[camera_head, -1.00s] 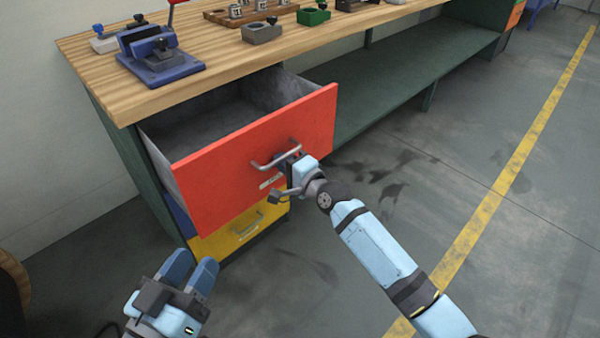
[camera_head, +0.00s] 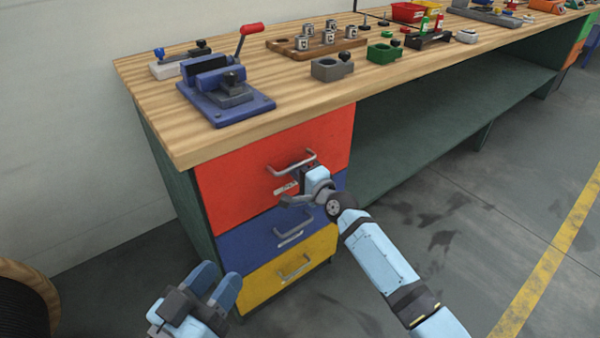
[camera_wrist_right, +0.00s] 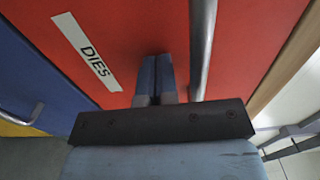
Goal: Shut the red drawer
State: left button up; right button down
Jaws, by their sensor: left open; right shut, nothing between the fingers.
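The red drawer (camera_head: 235,175) is the top one under the wooden bench top, and its front looks flush with the cabinet. Its metal bar handle (camera_head: 292,163) also shows in the right wrist view (camera_wrist_right: 203,45), beside a white label (camera_wrist_right: 88,52) reading DIES. My right gripper (camera_head: 303,172) is at the red front, just below the handle. Its fingers are shut and empty, with the tips at or very near the panel in the right wrist view (camera_wrist_right: 154,75); contact is hard to tell. My left gripper (camera_head: 217,285) is open and empty, low in front of the cabinet.
A blue drawer (camera_head: 245,240) and a yellow drawer (camera_head: 265,285) sit below, both closed. The bench top (camera_head: 300,90) carries a blue vise (camera_head: 225,95), a wooden block with metal pieces (camera_head: 310,42) and small fixtures. A cable reel (camera_head: 25,295) stands at far left. Floor at right is clear.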

pick_arm(q)
jog(key=shift+s+f, duration=0.1)
jog(key=shift+s, duration=0.1)
pick_arm(e)
jog(key=shift+w+a+r, duration=0.1)
jog(key=shift+w+r, duration=0.15)
jog(key=shift+r, duration=0.05)
jog(key=shift+r, duration=0.1)
pick_arm(q)
jog(key=shift+w+r, duration=0.15)
jog(key=shift+r, duration=0.05)
jog(key=p, duration=0.2)
jog(key=a+r+p, duration=0.1)
jog(key=shift+w+r+t+y+p, duration=0.15)
jog(key=shift+r+t+y+p, duration=0.15)
jog(key=shift+y+p, duration=0.1)
pick_arm(e)
jog(key=v, duration=1.4)
jog(key=shift+f, duration=0.35)
